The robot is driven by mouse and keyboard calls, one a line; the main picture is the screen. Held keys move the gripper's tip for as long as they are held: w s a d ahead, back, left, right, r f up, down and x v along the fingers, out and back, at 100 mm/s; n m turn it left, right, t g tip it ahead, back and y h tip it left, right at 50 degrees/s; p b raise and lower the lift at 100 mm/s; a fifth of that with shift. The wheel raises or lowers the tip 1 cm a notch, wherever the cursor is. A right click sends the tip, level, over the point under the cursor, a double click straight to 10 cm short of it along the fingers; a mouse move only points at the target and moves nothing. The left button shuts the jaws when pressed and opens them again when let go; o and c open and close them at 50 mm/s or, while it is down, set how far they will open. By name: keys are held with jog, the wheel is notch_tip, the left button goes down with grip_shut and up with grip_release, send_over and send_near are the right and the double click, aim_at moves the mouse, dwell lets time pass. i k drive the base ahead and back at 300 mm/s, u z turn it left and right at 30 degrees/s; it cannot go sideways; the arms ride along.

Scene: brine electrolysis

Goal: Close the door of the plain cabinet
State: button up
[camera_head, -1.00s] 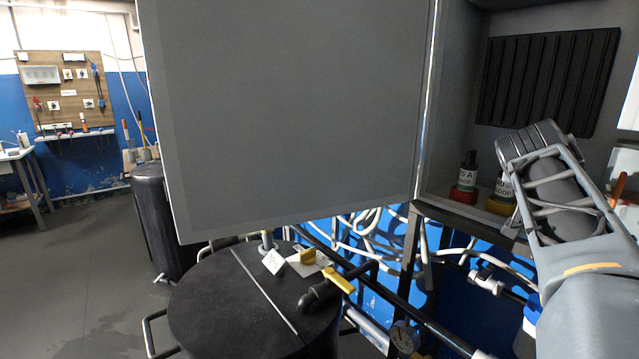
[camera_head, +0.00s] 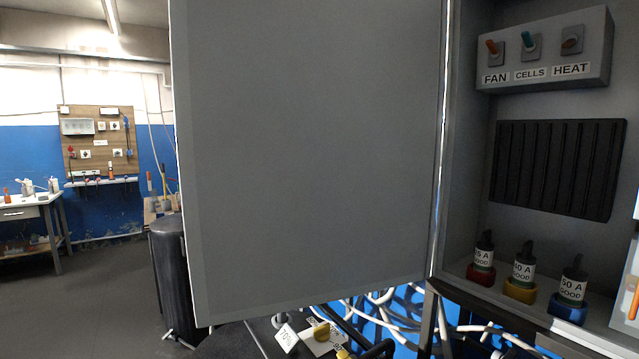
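The plain grey cabinet door (camera_head: 315,150) stands wide open in the head view, swung out to the left of its hinge edge. The cabinet (camera_head: 465,170) is open on the right, and its inside shows. My gripper is not in view, so I cannot see whether it is open or shut.
Inside the cabinet are a switch box (camera_head: 545,50) labelled FAN, CELLS and HEAT, a black ribbed panel (camera_head: 558,168), and red (camera_head: 481,275), yellow (camera_head: 520,290) and blue (camera_head: 567,307) fuse holders. A dark tank (camera_head: 262,338) and white hoses are below the door. Floor (camera_head: 85,305) is clear at left.

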aim_at(309, 133)
jog(key=k, duration=1.65)
jog(key=u, duration=1.5)
jog(key=i, duration=4.15)
jog(key=z, duration=3.95)
